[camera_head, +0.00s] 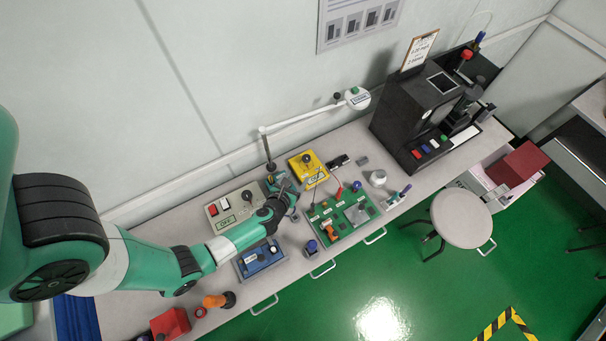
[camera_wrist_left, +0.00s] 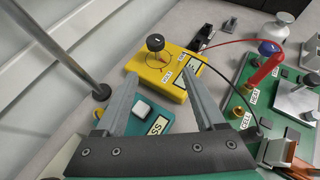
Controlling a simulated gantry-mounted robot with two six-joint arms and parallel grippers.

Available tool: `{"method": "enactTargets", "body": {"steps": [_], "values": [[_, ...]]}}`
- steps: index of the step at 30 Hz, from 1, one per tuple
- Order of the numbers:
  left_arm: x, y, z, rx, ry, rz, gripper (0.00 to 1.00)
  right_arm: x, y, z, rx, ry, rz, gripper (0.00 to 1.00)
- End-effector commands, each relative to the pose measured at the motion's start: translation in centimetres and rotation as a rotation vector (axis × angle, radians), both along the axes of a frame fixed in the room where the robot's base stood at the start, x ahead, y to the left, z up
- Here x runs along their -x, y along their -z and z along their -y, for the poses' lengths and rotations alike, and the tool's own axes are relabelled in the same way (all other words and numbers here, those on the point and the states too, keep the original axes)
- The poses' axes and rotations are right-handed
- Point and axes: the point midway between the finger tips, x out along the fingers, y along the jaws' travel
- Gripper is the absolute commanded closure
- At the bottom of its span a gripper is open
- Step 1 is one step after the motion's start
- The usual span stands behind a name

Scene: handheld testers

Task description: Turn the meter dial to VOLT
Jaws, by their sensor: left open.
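The yellow box (camera_head: 308,168) with a dark round knob (camera_head: 306,159) on top looks like the meter with its dial. It stands towards the back of the bench. In the left wrist view the yellow box (camera_wrist_left: 160,72) and its knob (camera_wrist_left: 155,43) lie beyond the fingertips; its small labels are too blurred to read surely. My left gripper (camera_head: 284,184) is open and empty, in front of the box and apart from the knob. It also shows in the wrist view (camera_wrist_left: 159,77), with its fingers spread over a teal block. My right gripper is not in view.
The teal block (camera_wrist_left: 158,124) with a white button sits below my fingers. A green board (camera_head: 340,218) with wires lies to the right, a grey switch box (camera_head: 236,207) to the left and a blue box (camera_head: 260,259) in front. A lamp post (camera_wrist_left: 68,50) rises nearby.

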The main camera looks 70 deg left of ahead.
Motion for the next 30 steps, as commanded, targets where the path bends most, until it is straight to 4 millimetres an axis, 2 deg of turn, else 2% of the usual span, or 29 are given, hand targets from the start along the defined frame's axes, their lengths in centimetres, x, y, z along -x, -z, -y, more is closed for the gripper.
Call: {"method": "enactTargets", "body": {"steps": [1,3,8,13,17,24,30], "values": [[0.7,0.8,0.3,-0.026,0.002,0.035,0.29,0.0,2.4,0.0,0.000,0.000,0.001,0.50],[1.2,-0.3,0.5,-0.053,0.003,0.073,0.29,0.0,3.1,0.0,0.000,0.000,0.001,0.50],[1.6,-1.9,0.6,-0.075,0.001,0.105,0.29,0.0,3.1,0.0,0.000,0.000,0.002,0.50],[1.1,-1.6,0.0,-0.073,-0.002,0.105,0.29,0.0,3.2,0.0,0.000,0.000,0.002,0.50],[-0.4,-0.7,-1.5,-0.075,-0.005,0.106,0.29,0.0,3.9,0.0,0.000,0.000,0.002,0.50],[-4.1,1.6,-4.9,-0.074,-0.003,0.105,0.29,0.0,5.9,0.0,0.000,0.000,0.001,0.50],[-5.9,2.5,-6.6,-0.074,-0.001,0.104,0.29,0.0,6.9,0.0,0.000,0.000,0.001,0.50]]}}
